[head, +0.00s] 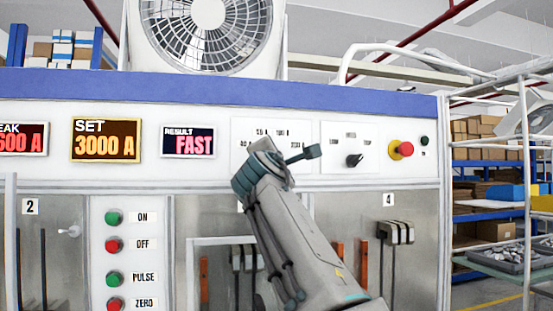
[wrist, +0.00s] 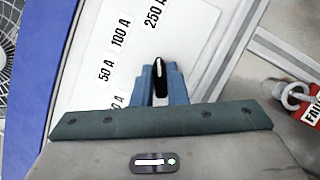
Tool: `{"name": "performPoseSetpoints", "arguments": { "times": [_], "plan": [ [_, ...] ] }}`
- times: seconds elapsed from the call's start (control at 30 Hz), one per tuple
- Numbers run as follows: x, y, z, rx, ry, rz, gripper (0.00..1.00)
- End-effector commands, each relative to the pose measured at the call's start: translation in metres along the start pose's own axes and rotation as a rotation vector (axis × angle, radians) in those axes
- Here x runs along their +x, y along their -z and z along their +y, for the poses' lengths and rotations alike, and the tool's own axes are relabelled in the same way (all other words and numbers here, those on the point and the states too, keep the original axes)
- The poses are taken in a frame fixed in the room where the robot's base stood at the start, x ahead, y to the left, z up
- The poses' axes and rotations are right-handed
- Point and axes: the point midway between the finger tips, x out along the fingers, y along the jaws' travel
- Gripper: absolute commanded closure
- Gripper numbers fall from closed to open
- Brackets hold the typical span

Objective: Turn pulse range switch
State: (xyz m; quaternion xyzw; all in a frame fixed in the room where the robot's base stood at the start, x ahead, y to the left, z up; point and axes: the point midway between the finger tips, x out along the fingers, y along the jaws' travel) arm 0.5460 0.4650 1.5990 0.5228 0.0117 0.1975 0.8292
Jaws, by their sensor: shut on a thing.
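The pulse range switch is a small black knob with a white pointer line (wrist: 158,75), on a white plate marked 50 A, 100 A and 250 A (wrist: 125,42). In the wrist view the knob sits between the two blue fingers of my gripper (wrist: 158,84), which is shut on it. The white line points up in that picture, near the 250 A label. In the head view my gripper (head: 278,168) is against the plate (head: 240,130), and my arm hides the knob and part of the labels.
To the right is another black rotary knob (head: 354,160), then a red button on a yellow base (head: 401,150). Red and green push buttons (head: 114,245) are lower left.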

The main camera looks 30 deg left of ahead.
Motion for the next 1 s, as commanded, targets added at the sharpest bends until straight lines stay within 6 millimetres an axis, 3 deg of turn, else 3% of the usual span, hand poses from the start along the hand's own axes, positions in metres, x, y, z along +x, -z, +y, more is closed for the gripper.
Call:
{"name": "performPoseSetpoints", "arguments": {
  "times": [0.33, 0.37, 0.43, 0.77, 1.0],
  "plan": [
    [-0.001, -0.001, 0.002, 0.006, -0.002, -0.001, 1.0],
    [-0.001, -0.001, 0.002, 0.006, -0.002, -0.001, 0.85],
    [0.0, -0.001, 0.001, 0.005, -0.002, -0.001, 0.65],
    [-0.002, 0.001, 0.0, 0.004, -0.001, 0.001, 0.65],
    [-0.026, 0.003, -0.003, 0.005, -0.002, 0.002, 0.65]
  ]
}}
